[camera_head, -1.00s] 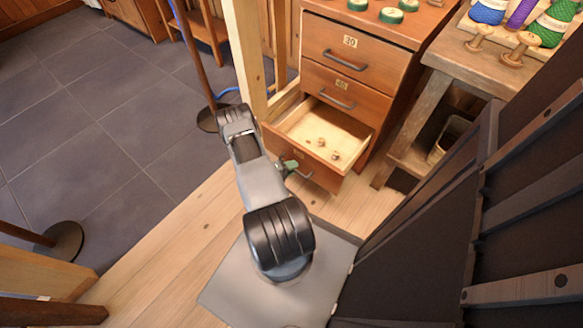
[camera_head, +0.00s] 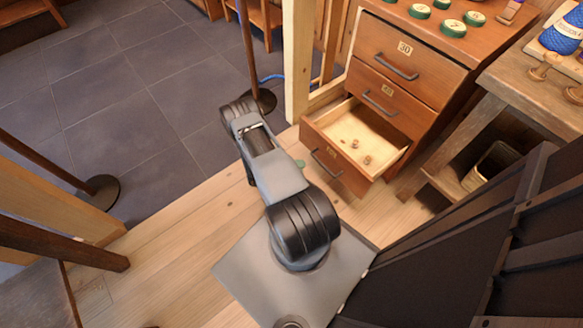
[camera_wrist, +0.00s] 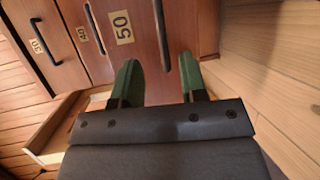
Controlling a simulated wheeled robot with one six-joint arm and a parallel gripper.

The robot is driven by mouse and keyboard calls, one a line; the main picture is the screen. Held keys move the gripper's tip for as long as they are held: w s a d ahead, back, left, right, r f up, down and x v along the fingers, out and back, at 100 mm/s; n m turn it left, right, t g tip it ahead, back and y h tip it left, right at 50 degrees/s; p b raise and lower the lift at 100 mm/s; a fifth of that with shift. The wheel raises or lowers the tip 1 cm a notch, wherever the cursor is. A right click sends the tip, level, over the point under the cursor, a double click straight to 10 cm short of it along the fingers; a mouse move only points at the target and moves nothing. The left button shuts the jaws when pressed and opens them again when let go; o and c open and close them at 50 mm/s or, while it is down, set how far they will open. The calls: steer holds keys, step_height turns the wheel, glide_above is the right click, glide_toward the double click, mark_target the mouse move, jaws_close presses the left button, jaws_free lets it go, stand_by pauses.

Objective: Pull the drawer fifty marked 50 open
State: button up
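The drawer marked 50 (camera_head: 340,168) is the lowest in the wooden cabinet and stands well open in the head view. Its pale inside shows a few small wooden pieces (camera_head: 366,160). Its dark handle (camera_head: 326,166) is clear of my gripper there. The 50 label (camera_wrist: 122,27) is plain in the wrist view, with the handle (camera_wrist: 162,35) beside it. My gripper (camera_wrist: 161,72) has its two green fingers apart, with nothing held between them. The handle's end appears between the fingertips in the picture, beyond them. In the head view my arm hides most of the gripper; a green bit (camera_head: 299,163) shows.
The drawers marked 30 (camera_head: 405,55) and 40 (camera_head: 385,95) above are shut. A wooden workbench (camera_head: 520,85) stands right of the cabinet. A pale wooden post (camera_head: 297,60) and a dark pole (camera_head: 247,50) stand left of it. Tiled floor at left is largely clear.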

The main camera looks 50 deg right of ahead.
steer(key=shift+v, duration=1.75)
steer(key=w+a+r+t+y+p, duration=0.1)
steer(key=w+a+r+y+p, duration=0.3)
steer(key=r, duration=0.8)
steer(key=w+a+r+p, duration=0.1)
steer(key=r+p, duration=0.4)
steer(key=r, duration=0.7)
steer(key=w+a+r+t+y+p, duration=0.1)
steer(key=w+a+r+y+p, duration=0.3)
steer(key=r, duration=0.9)
steer(key=s+a+r+n+t+y+p, duration=0.2)
steer(key=a+r+p, duration=0.3)
steer(key=r, duration=0.6)
steer(key=s+a+r+n+t+y+p, duration=0.1)
steer(key=s+a+r+n+t+p, duration=0.1)
steer(key=r, duration=1)
steer(key=s+a+r+n+t+y+p, duration=0.1)
steer(key=s+a+r+t+p, duration=0.3)
steer(key=r, duration=0.7)
steer(key=a+t+y+p, duration=0.1)
steer(key=a+t+p, duration=0.1)
steer(key=a+p, duration=0.2)
steer(key=shift+s+r+n+y+p, duration=0.2)
steer(key=shift+s+n+y+p, duration=0.15)
steer(key=shift+p, duration=0.5)
steer(key=shift+d, duration=0.1)
